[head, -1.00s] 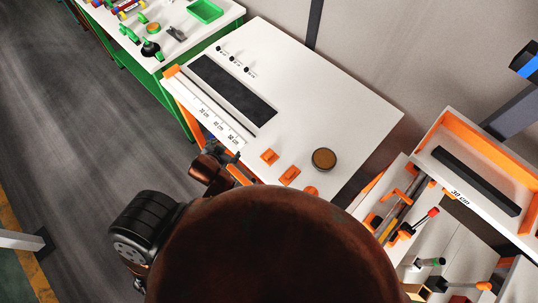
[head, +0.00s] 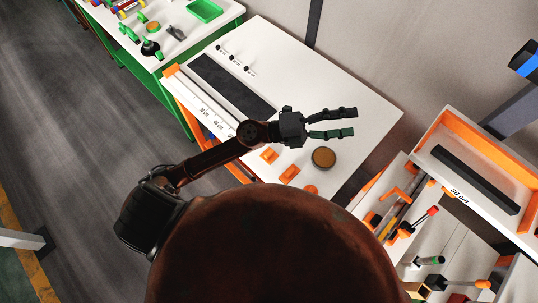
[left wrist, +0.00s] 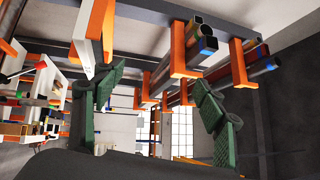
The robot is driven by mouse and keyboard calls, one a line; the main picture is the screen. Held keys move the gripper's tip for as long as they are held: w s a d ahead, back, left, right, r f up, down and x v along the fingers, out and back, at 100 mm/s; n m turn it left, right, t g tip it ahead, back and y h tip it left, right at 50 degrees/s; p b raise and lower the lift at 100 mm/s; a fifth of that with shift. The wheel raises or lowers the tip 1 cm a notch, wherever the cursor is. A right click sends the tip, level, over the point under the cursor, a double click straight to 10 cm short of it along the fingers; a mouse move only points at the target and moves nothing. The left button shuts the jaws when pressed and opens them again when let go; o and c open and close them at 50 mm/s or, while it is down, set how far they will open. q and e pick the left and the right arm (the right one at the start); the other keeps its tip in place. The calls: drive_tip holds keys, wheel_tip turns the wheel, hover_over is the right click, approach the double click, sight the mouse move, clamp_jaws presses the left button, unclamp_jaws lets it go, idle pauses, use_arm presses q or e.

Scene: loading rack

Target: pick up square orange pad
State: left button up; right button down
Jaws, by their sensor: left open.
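Several small orange pads lie in a row on the white tabletop (head: 320,75). My left gripper (head: 353,122) is open and empty over the table, up and right of the pads, fingers pointing right. Its green fingers also show spread apart in the left wrist view (left wrist: 158,77), with no pad between them. My right gripper is not seen.
A round brown disc (head: 323,158) lies right of the pads. A long dark strip (head: 232,87) and small black knobs (head: 233,59) are on the table's left part. An orange-and-white rack (head: 490,148) with tools stands at right. Orange brackets (left wrist: 185,52) hold tubes in the wrist view.

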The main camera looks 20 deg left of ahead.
use_arm(q)
drive_tip(key=s+d+f+m+g+y, duration=0.1)
drive_tip(key=s+d+f+m+g, duration=0.2)
drive_tip(key=f+m+g, duration=0.15)
drive_tip(key=m+g+y, duration=0.4)
drive_tip(key=y, duration=1.3)
hover_over(268, 153)
drive_tip(key=f, duration=2.4)
drive_tip(key=shift+w+d+f, duration=0.25)
drive_tip(key=shift+d+f, duration=0.1)
drive_tip(key=shift+f, duration=0.05)
drive_tip(key=shift+a+f, duration=0.25)
drive_tip(key=shift+a, duration=0.05)
drive_tip(key=shift+f+p, duration=0.3)
drive_tip(key=shift+f, duration=0.6)
drive_tip(key=f, duration=0.1)
drive_tip(key=f+p, duration=0.1)
drive_tip(key=f, duration=0.2)
drive_tip(key=shift+s+f, duration=0.15)
drive_tip(key=shift+s, duration=0.15)
drive_tip(key=shift+f+p, duration=0.3)
drive_tip(key=shift+f, duration=0.25)
